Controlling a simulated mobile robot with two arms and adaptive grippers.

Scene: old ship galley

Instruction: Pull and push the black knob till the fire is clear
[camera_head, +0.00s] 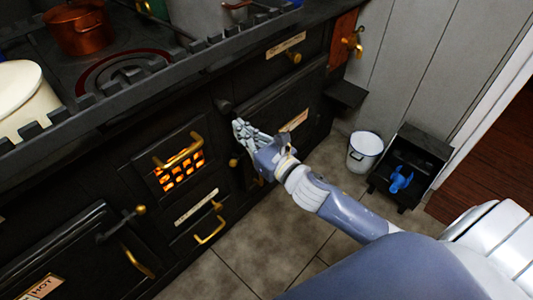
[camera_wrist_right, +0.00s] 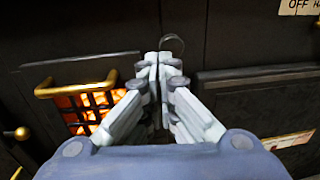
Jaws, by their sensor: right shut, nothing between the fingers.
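A black knob (camera_head: 223,105) sticks out from the front of the dark stove, right of the fire door. In the right wrist view a dark round knob (camera_wrist_right: 172,44) shows just beyond my fingertips. My right gripper (camera_head: 241,130) is shut and empty, a little below the knob in the head view; I cannot tell whether they touch. It also shows in the right wrist view (camera_wrist_right: 163,65), fingers together. The fire (camera_head: 182,171) glows orange behind a barred door with a brass handle (camera_head: 178,150). It also glows at the left of the wrist view (camera_wrist_right: 92,108). My left gripper is out of view.
A railing (camera_head: 165,80) edges the stove top, with a copper pot (camera_head: 80,28) and a cream pot (camera_head: 22,98) behind it. Brass handles stick out below. A white bucket (camera_head: 365,150) and a black coal box (camera_head: 412,160) stand on the floor at right.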

